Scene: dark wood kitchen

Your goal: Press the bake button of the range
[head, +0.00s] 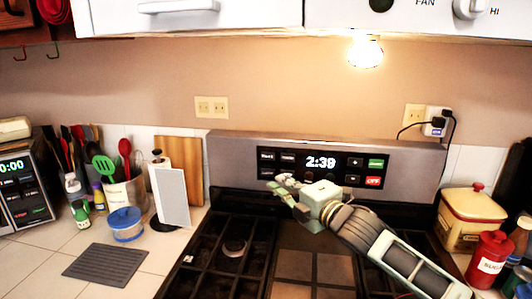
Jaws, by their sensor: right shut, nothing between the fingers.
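The range (226,163) stands in the middle of the head view, with a steel back panel above its black cooktop. A black control panel (340,162) on it shows 2:39 between small buttons. A green button (376,162) and a red OFF button (374,181) are at its right end. Labels on the left buttons (266,156) are too small to read. My right gripper (280,183) is shut and empty, just in front of the panel's lower left part. It hides some lower buttons there; I cannot tell whether it touches the panel. My left gripper is not in view.
Left of the range are a grey mat (105,261), a blue-lidded container (126,225), utensils and a paper towel stand (163,190). On the right stand a cream canister (470,220) and a red jar (489,259). A white hood (420,20) hangs above.

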